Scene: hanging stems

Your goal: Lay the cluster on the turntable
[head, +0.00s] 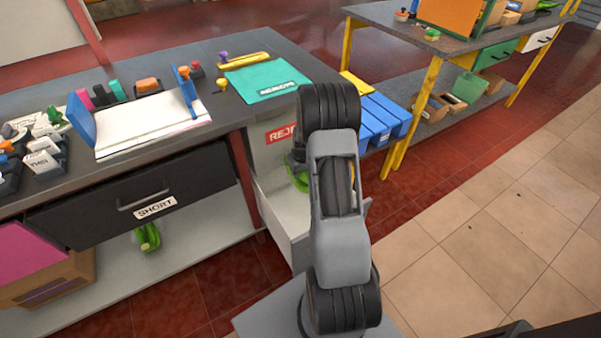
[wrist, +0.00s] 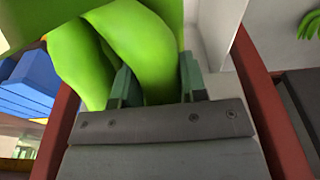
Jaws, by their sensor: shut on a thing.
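My gripper (wrist: 156,80) is shut on a bright green cluster (wrist: 145,50), which looks like thick green bananas. One plump finger of the cluster passes between the jaws, and other parts spread to the upper left of the wrist view. In the head view only a small green piece of the cluster (head: 300,182) shows beside my arm, in front of the reject bin; my arm hides the rest and most of the gripper. I cannot make out a turntable in either view.
A grey workbench (head: 225,130) holds a white board with blue end plates (head: 150,122) and a teal mat (head: 265,82). Below are a drawer marked SHORT (head: 140,195), another green cluster (head: 147,237) and a REJECT bin (head: 265,150). Blue crates (head: 385,115) stand behind. Tiled floor (head: 490,220) is clear at right.

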